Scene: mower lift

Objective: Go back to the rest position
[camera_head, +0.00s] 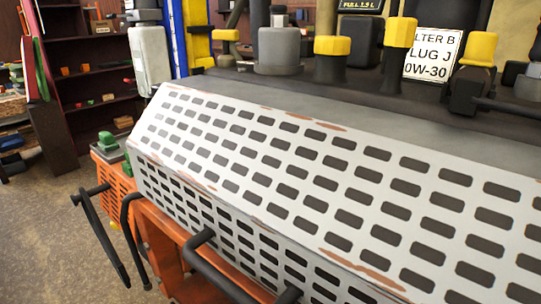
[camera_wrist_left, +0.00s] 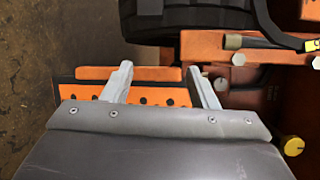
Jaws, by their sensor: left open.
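My left gripper (camera_wrist_left: 163,80) shows in the left wrist view, its two pale grey fingers spread apart with nothing between them. Beyond the fingers is an orange perforated plate (camera_wrist_left: 85,91) with a row of dark holes; I cannot tell whether the fingertips touch it. Neither gripper shows in the head view, and my right gripper is in no view.
A white slotted guard (camera_head: 330,165) with rusty edges fills the middle and right of the head view. Yellow-capped fittings (camera_head: 332,46) and a white label plate (camera_head: 432,54) stand behind it. Black bent bars (camera_head: 100,240) jut out at left. Brown floor (camera_head: 40,230) is clear at far left.

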